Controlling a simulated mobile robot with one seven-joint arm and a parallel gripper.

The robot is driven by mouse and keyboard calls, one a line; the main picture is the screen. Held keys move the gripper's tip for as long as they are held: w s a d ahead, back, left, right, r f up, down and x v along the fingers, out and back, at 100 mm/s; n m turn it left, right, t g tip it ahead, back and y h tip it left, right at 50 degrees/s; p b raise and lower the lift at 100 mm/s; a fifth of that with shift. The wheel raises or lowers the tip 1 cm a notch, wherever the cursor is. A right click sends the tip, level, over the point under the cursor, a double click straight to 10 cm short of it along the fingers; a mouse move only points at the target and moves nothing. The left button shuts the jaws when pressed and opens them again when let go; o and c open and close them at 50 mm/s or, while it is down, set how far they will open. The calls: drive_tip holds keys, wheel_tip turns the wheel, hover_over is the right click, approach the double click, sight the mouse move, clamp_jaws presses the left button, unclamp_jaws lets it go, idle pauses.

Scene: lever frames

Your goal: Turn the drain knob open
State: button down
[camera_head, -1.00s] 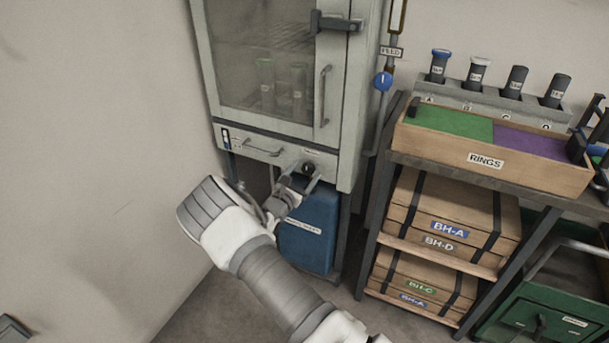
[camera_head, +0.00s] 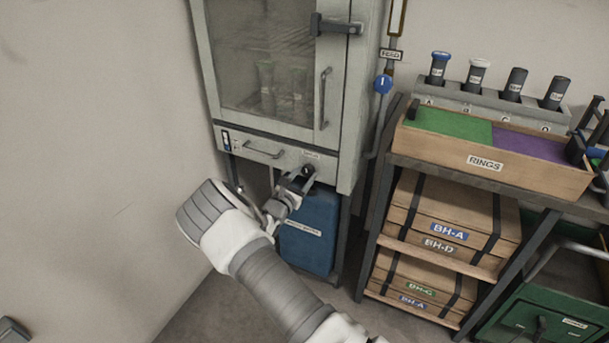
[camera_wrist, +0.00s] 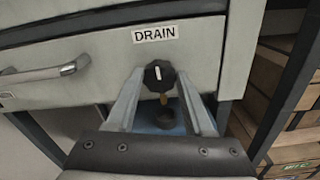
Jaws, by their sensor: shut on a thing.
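The drain knob (camera_wrist: 159,75) is a black, lobed dial on the pale front panel, just under the DRAIN label (camera_wrist: 155,34). Its white mark points about straight up in the wrist view. In the head view the knob (camera_head: 307,170) is small and dark at the lower right of the cabinet (camera_head: 280,151). My gripper (camera_wrist: 160,80) has one finger on each side of the knob and is shut on it. A brass-coloured spout (camera_wrist: 163,98) hangs below the knob, above a dark round opening (camera_wrist: 165,118) on the blue container (camera_head: 311,231).
A drawer-like handle (camera_head: 263,150) is left of the knob. A cabinet leg (camera_head: 342,235) stands right of the blue container. A shelf with wooden boxes (camera_head: 450,218) is further right. A blue round tag (camera_head: 383,84) hangs on the feed pipe.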

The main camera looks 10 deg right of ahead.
drive_tip(key=n+p, duration=0.2)
drive_tip(key=n, duration=0.3)
drive_tip(key=shift+a+n, duration=0.1)
drive_tip(key=shift+n, duration=0.2)
drive_tip(key=n+p, duration=0.1)
drive_tip(key=n, duration=0.4)
drive_tip(key=shift+w+f+n+p, duration=0.1)
drive_tip(key=shift+n+p, duration=0.25)
drive_tip(key=shift+n, duration=0.05)
drive_tip(key=shift+c, duration=1.4)
unclamp_jaws()
drive_tip(key=shift+a, duration=0.1)
drive_tip(key=p+v, duration=0.3)
drive_tip(key=v, duration=1.4)
drive_tip(key=shift+p, duration=0.35)
